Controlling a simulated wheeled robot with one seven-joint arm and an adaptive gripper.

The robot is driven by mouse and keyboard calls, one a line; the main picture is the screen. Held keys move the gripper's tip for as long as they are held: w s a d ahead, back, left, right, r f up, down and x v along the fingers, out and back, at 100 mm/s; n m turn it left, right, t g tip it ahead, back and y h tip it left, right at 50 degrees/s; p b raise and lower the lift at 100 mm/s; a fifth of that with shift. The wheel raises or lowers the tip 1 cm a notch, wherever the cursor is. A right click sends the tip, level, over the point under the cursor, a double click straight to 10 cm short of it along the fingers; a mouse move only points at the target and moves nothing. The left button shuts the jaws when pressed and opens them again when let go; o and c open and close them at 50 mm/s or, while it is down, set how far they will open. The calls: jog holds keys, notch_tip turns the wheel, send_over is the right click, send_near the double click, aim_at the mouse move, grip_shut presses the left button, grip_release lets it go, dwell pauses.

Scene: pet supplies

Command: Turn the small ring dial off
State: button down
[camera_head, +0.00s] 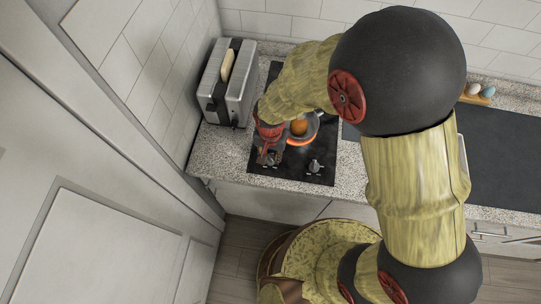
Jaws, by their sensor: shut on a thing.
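The black cooktop (296,176) has dials along its front edge. The right dial (314,166) is in plain view and clear of my gripper. My gripper (268,154) points down at the front left of the cooktop and is shut on the left dial (268,160), which the fingers partly hide. I cannot read any dial marking. A burner ring (301,141) glows orange-red under a pan (313,127).
The pan holds an orange round item (299,127), close to the right of my gripper. A toaster (228,83) with bread stands at the left by the wall. Eggs in a holder (479,92) are at the back right. Speckled counter (218,150) lies bare in front of the toaster.

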jog(key=n+p, duration=0.1)
jog(key=n, duration=0.9)
jog(key=shift+p, duration=0.3)
jog(key=n, duration=0.3)
jog(key=shift+n, duration=0.4)
jog(key=n+p, duration=0.1)
jog(key=n, duration=1.2)
jog(key=shift+n, duration=0.4)
jog(key=c, duration=1.5)
grip_release()
